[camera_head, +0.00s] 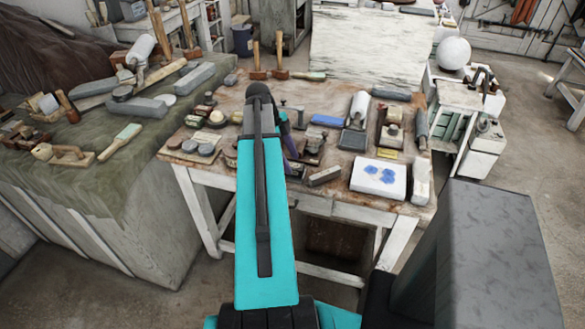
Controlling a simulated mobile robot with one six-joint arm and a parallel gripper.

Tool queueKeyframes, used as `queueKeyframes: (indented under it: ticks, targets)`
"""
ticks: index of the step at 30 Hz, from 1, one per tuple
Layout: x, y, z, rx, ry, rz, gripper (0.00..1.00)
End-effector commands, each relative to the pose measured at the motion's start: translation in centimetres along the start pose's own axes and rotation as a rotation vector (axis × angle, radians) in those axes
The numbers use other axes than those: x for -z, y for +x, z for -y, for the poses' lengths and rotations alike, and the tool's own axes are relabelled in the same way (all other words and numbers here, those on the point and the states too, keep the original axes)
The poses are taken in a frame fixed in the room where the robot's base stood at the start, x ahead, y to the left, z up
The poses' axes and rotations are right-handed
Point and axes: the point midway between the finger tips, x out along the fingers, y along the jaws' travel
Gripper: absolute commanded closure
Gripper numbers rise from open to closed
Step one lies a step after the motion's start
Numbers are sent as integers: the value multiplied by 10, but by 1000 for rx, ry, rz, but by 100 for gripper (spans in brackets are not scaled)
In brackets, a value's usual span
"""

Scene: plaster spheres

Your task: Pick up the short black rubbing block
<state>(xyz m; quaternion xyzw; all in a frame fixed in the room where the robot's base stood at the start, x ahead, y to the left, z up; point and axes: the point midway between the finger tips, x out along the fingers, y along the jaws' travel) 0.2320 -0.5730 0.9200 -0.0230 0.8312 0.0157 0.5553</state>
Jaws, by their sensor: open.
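A short dark grey-black block (324,176) lies near the front edge of the worktable (300,192), left of a white slab with blue marks. It could be the short black rubbing block, but its colour is hard to tell at this size. A longer dark block (391,93) lies at the table's back right. My teal arm reaches out over the table's left-middle part. My gripper (298,152) is partly hidden behind the arm, among dark tools left of and behind the short block. It is open, and I see nothing held in it.
A white slab with blue marks (378,178) and a yellow block (387,153) lie at the right. A blue block (326,120) lies farther back. Round stones (206,149) sit at the left. A cloth-covered bench (85,180) stands left. The tabletop is crowded.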

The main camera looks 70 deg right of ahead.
Motion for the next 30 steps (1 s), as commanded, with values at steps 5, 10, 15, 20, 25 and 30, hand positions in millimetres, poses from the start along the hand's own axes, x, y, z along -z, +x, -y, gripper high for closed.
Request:
queueKeyframes:
  ticks: [5,10,15,20,25,30]
  targets:
    - [0,15,-1,-2,0,0,47]
    - [0,27,-1,-1,0,0,47]
    - [-1,31,-1,1,0,1,47]
    - [-1,31,-1,1,0,1,47]
    - [-1,31,-1,1,-1,0,47]
    - [-1,30,-1,1,-1,0,47]
